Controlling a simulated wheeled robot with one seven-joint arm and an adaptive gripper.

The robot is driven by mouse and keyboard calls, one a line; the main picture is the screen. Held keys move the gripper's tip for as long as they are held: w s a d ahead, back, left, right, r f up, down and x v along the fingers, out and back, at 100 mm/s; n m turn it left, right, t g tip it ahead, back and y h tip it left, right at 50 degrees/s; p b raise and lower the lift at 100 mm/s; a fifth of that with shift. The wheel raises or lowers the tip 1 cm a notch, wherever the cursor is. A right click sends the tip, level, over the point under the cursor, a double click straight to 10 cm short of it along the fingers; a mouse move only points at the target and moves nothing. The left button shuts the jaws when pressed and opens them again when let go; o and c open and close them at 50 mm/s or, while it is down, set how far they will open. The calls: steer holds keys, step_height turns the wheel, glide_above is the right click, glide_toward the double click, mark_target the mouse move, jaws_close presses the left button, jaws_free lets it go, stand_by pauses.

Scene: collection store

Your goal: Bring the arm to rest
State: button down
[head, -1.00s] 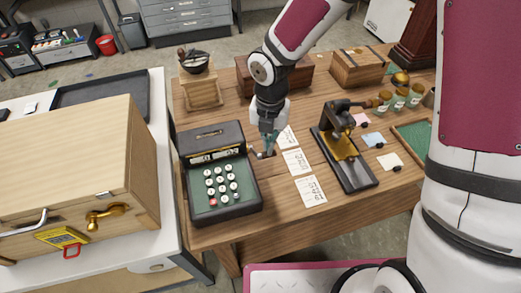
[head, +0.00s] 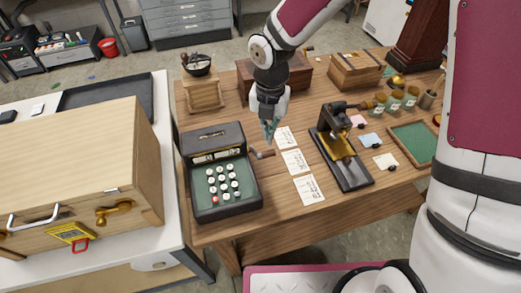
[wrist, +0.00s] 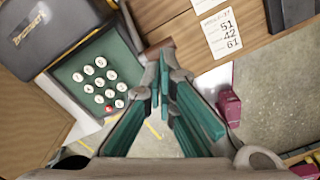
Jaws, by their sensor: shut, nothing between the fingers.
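My gripper (head: 270,135) hangs over the wooden table (head: 240,228), fingers pointing down, just right of the black adding machine (head: 222,190) and near its side crank (head: 263,154). In the wrist view the teal fingers of my gripper (wrist: 160,85) come together with nothing between them. The adding machine (wrist: 95,80) with its round white keys shows at the upper left there. The crank's brown grip (wrist: 157,48) shows close behind the fingertips, and I cannot tell whether they touch.
Several printed cards (head: 295,162) lie right of my gripper. A black and brass press (head: 342,155) stands beyond them. A coffee grinder (head: 201,85) and wooden boxes (head: 355,70) stand at the back. A large wooden case (head: 75,170) is on the white table at left.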

steer(key=s+d+r+m+t+h+b, duration=0.1)
steer(key=s+d+r+m, duration=0.1)
steer(key=d+r+m, duration=0.5)
steer(key=s+d+r+m+t+b, duration=0.15)
steer(key=d+r+m, duration=0.25)
steer(key=r+m, duration=0.5)
steer(key=s+d+r+m+t, duration=0.1)
steer(key=s+d+r+m, duration=0.1)
steer(key=s+m, duration=0.4)
steer(key=s+d+r+m+t+y, duration=0.1)
steer(key=s+d+r+m+t, duration=0.1)
steer(key=s+m, duration=0.4)
step_height(320, 180, up, 3)
steer(key=d+m, duration=0.1)
steer(key=m, duration=0.4)
steer(key=shift+s+f+b, duration=0.2)
steer(key=shift+s+b, duration=0.1)
